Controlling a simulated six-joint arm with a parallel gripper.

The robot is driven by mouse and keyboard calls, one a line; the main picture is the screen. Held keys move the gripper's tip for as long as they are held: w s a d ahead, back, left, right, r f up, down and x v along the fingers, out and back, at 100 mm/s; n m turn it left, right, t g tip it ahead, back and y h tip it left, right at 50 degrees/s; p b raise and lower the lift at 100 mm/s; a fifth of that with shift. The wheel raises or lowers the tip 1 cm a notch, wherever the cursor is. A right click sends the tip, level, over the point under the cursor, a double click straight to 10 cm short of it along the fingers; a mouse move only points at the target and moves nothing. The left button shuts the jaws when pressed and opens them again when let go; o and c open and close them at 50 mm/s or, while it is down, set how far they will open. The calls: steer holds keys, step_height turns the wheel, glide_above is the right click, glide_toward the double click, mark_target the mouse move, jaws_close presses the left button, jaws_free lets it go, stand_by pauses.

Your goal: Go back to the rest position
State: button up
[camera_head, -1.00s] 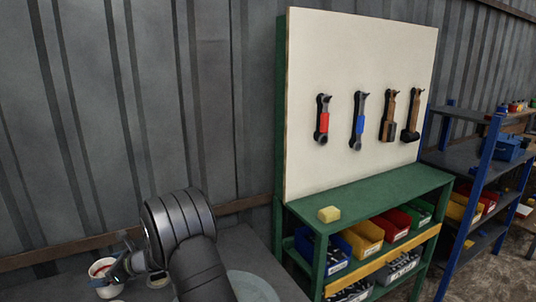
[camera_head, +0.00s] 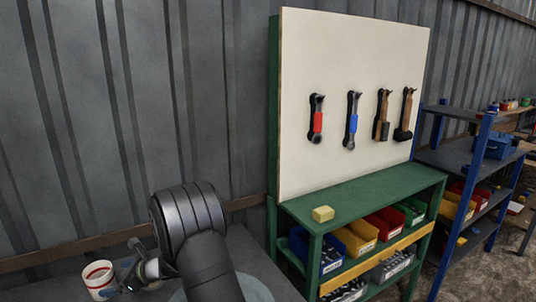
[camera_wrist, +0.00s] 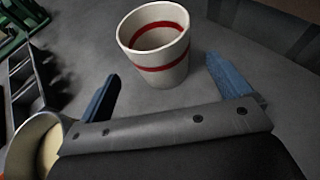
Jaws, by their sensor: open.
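My gripper (camera_wrist: 162,70) is open, with its two blue fingers apart and nothing held between them in the wrist view. A white cup (camera_wrist: 168,78) with red bands stands upright just beyond the fingertips. In the head view, the cup (camera_head: 98,281) stands at the lower left on the grey table. My gripper (camera_head: 132,275) is just to the right of it there, small and partly hidden by my dark arm.
A round, cream-coloured container (camera_wrist: 40,145) shows at the lower left of the wrist view, beside a dark rack (camera_wrist: 25,88). A tool board (camera_head: 350,100) rises above a green shelf (camera_head: 365,192) with coloured bins. A yellow block (camera_head: 323,214) lies on it.

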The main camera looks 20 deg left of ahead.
steer(key=v, duration=0.5)
steer(key=shift+w+d+r, duration=0.1)
steer(key=shift+d, duration=0.2)
glide_toward(88, 273)
steer(key=a+f, duration=0.1)
steer(key=f, duration=0.1)
steer(key=a+f, duration=0.1)
steer(key=f, duration=0.1)
steer(key=a+f, duration=0.2)
steer(key=shift+s+a, duration=0.1)
steer(key=shift+s, duration=0.15)
step_height(88, 273, up, 4)
steer(key=shift+r, duration=0.1)
steer(key=w+d+r, duration=0.6)
steer(key=d+r, duration=0.1)
steer(key=d, duration=0.3)
steer(key=w+d+m+t, duration=0.65)
steer(key=w+d, duration=0.75)
steer(key=d, duration=0.4)
steer(key=w+d+f+m+t+h, duration=0.1)
steer(key=d+m+t+h, duration=0.3)
steer(key=d, duration=1.4)
steer(key=w+d+f+m+t+h, duration=0.2)
steer(key=d+f+m+t+h, duration=0.1)
steer(key=d, duration=1.6)
steer(key=shift+w+f+m+t+h, duration=0.2)
steer(key=shift+m+t+h, duration=0.35)
steer(key=shift+m+h, duration=0.4)
steer(key=shift+d, duration=0.1)
